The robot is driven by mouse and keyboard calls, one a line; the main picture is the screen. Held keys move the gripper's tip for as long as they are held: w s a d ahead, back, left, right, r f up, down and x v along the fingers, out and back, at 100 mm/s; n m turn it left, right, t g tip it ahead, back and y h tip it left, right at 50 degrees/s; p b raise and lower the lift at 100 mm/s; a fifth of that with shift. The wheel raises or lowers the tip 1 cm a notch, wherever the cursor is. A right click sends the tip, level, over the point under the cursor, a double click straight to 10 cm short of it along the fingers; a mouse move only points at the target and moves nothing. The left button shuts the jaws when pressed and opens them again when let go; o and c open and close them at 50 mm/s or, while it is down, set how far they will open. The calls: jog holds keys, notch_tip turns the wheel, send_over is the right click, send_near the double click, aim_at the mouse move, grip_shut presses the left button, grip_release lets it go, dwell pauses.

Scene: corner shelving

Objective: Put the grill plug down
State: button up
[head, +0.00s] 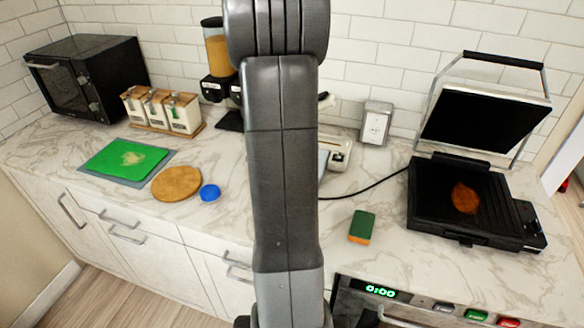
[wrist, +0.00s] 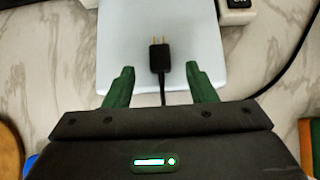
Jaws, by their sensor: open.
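The grill plug (wrist: 159,56) is black with two metal prongs and shows in the wrist view over a pale blue-white flat surface (wrist: 120,35). I cannot tell for sure whether it touches that surface. My gripper (wrist: 160,72) is open, with a green finger on each side of the plug and gaps between. The plug's cord runs back between the fingers under the gripper body. In the head view my arm hides the gripper and plug. The grill (head: 450,195) stands open at the right with brown food (head: 465,198) on it; its black cord (head: 370,185) runs left behind my arm.
A wall outlet (head: 376,124) is on the tiled wall. A round wooden board (head: 176,184), blue lid (head: 210,192), green mat (head: 125,158), canisters (head: 165,112) and black oven (head: 85,80) are left.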

jog(key=shift+x, duration=2.25)
grip_shut()
